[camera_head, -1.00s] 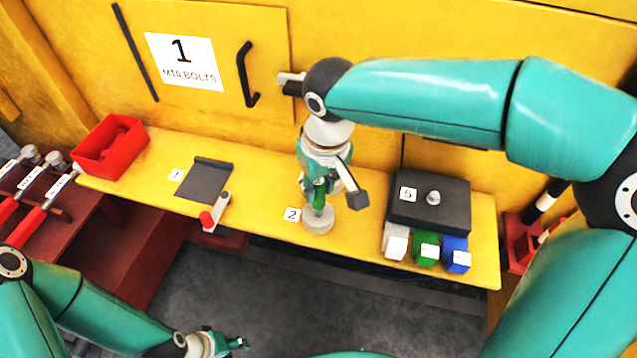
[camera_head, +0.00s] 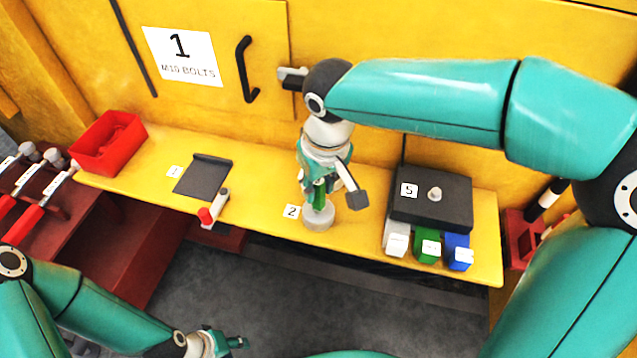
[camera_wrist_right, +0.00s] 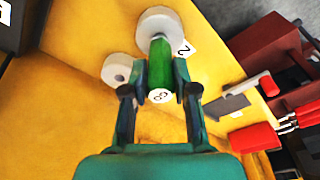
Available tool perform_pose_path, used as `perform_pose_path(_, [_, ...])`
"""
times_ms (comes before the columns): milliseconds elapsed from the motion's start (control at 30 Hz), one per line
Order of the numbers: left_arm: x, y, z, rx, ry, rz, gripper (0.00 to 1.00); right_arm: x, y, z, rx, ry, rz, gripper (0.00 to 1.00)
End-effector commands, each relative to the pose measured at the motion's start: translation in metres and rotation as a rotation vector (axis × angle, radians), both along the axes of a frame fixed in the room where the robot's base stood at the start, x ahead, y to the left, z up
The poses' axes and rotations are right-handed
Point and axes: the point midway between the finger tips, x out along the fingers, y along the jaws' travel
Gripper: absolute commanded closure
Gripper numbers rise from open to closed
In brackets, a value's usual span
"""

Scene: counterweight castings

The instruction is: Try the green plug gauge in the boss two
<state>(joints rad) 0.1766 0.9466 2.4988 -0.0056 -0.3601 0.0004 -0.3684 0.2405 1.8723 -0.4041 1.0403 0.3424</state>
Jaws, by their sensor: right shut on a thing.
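The green plug gauge (camera_wrist_right: 172,72) is held in my right gripper (camera_wrist_right: 158,92), whose two fingers close on its sides in the wrist view. Its number-marked end faces the wrist camera. In the head view, my right gripper (camera_head: 318,190) is above boss two (camera_head: 318,222), a short grey cylinder beside the "2" label (camera_head: 291,211). The gauge's far end meets the boss (camera_wrist_right: 160,20) in the wrist view; how deep it sits is hidden. My left gripper (camera_head: 236,342) is low in the head view, away from the bench; its jaw opening is unclear.
A grey ring with a hole (camera_wrist_right: 117,68) lies near the boss. A red bin (camera_head: 108,143), dark plate (camera_head: 203,175) and red-tipped tool (camera_head: 214,210) are left.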

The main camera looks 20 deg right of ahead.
Motion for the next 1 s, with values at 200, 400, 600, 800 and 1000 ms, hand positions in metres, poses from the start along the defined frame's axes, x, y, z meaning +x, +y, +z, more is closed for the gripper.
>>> perform_pose_path(200, [0.0,0.0,-0.0027,0.0,0.0,0.0,0.6,0.0002,0.0,-0.0031,0.0,0.0,0.0,1.0])
perform_pose_path(400, [0.0,-0.0001,-0.0046,0.0,0.0,0.0,0.6,0.0001,0.0,-0.0054,0.0,-0.001,0.0,1.0])
perform_pose_path(600, [0.0,0.0,-0.0066,0.0,0.0,0.0,0.6,0.0002,0.0,-0.0079,0.0,-0.001,0.0,1.0])
perform_pose_path(800, [0.0,0.0,-0.0085,0.0,0.0,0.0,0.6,0.0001,0.0,-0.0103,0.0,-0.001,0.0,1.0])
perform_pose_path(1000, [0.0,0.0,-0.0082,0.0,0.0,0.0,0.6,0.0001,-0.0001,-0.01,0.0,0.0,0.0,1.0])
